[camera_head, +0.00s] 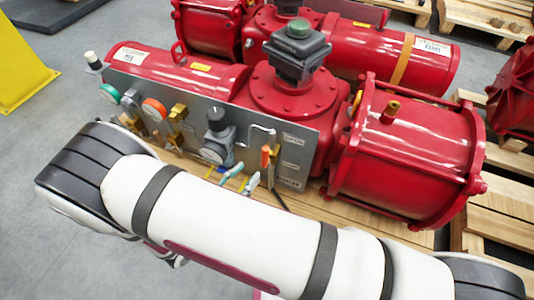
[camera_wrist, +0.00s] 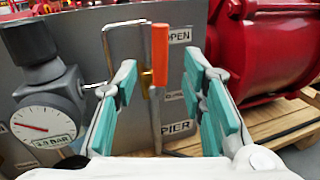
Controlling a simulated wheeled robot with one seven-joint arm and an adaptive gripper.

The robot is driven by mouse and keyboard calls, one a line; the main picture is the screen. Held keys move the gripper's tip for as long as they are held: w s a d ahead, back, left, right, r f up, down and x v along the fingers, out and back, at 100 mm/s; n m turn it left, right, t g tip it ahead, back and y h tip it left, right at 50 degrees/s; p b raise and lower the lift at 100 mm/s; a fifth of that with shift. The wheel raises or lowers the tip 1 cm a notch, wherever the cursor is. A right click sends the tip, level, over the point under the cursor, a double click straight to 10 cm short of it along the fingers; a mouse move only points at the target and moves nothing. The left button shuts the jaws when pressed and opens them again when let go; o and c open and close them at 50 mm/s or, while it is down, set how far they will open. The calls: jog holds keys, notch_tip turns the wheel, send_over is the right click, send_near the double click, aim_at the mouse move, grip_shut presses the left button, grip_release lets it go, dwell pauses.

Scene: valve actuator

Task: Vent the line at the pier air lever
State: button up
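The pier air lever (camera_wrist: 161,55) has an orange handle standing upright on a brass valve body, in front of a grey panel (camera_wrist: 178,95). Labels reading OPEN and PIER are on the panel beside it. In the head view the lever (camera_head: 265,157) is a small orange piece near the panel's right end. My gripper (camera_wrist: 162,85) is open, with its teal pads on either side of the lever and a gap to each. In the head view my gripper's teal fingertips (camera_head: 240,181) show just below the lever; the rest is mostly hidden behind my arm.
A pressure gauge (camera_wrist: 42,125) with a black-knobbed regulator stands left of the lever, close to the left finger. A red actuator cylinder (camera_head: 410,155) is to the right. Green (camera_head: 109,93) and orange (camera_head: 154,109) round fittings sit further left on the panel. Wooden pallets lie underneath.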

aim_at(263, 157)
jog(key=b+x, duration=0.2)
jog(key=x, duration=0.7)
jog(key=shift+w+d, duration=0.1)
grip_shut()
